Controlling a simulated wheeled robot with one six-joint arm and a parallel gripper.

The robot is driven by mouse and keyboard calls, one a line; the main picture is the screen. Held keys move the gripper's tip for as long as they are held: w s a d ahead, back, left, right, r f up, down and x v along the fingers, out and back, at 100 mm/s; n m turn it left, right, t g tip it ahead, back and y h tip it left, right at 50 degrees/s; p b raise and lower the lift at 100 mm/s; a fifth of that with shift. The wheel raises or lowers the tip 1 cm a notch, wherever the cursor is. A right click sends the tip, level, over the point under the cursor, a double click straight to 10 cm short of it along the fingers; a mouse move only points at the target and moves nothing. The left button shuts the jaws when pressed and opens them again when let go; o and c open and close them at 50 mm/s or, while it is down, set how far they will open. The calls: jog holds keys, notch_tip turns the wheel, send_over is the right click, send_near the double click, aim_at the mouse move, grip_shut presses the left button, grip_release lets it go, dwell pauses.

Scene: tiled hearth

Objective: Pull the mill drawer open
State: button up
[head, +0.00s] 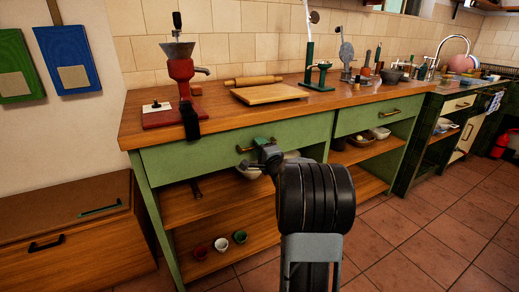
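A red mill (181,72) with a grey hopper stands on the wooden counter at the left. Below the counter edge, a wide green drawer front (190,160) looks flush with the cabinet, so it appears shut. Its brass-coloured handle (243,149) is partly hidden by my gripper. My gripper (262,150) is small in the head view, at or just in front of this handle. My dark arm hides part of the drawer's right side and the shelves. I cannot tell whether the fingers are open or closed, or whether they touch the handle.
A second green drawer (365,118) with its own handle is to the right. Bowls sit on the open shelf, and small cups (221,244) on the lower one. A wooden chest (70,240) stands at the left. Tiled floor (440,225) is clear at the right.

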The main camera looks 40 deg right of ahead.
jog(key=shift+w, duration=0.15)
grip_shut()
dwell(0.4)
